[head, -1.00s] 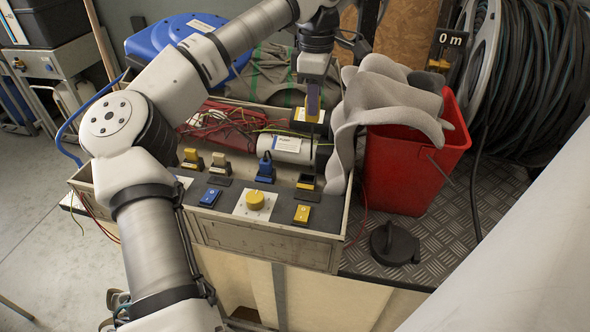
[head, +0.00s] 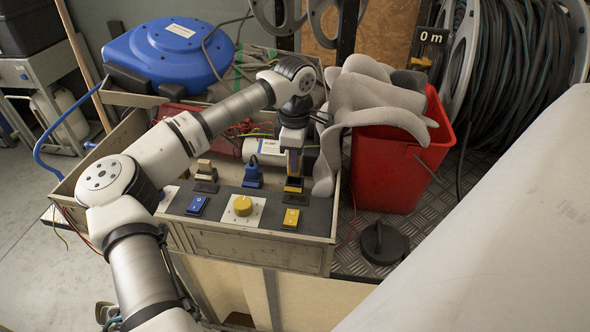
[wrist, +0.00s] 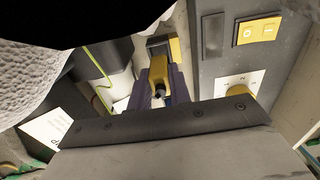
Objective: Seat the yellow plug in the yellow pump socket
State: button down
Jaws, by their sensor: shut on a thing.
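My gripper (head: 294,165) points down over the right end of the control panel. It is shut on the yellow plug (wrist: 158,70), which sits between the fingers in the wrist view. In the head view the fingers and arm mostly hide the plug. The yellow pump socket (head: 293,186), dark with a yellow edge, is directly below the gripper. In the wrist view the socket (wrist: 175,48) is just beyond the plug. I cannot tell whether plug and socket touch.
A blue plug (head: 252,174) and a beige plug (head: 204,171) stand on the panel to the left. A yellow knob (head: 242,206) and yellow switch (head: 291,218) are in front. Grey cloth (head: 365,105) drapes from the red bucket (head: 398,165) close to the gripper's right.

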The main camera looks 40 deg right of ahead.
jog(key=shift+f, duration=2.1)
jog(key=shift+f, duration=0.2)
jog(key=c, duration=1.3)
grip_release()
jog(key=shift+r, duration=0.1)
notch_tip(320, 180, up, 12)
jog(key=shift+r, duration=0.15)
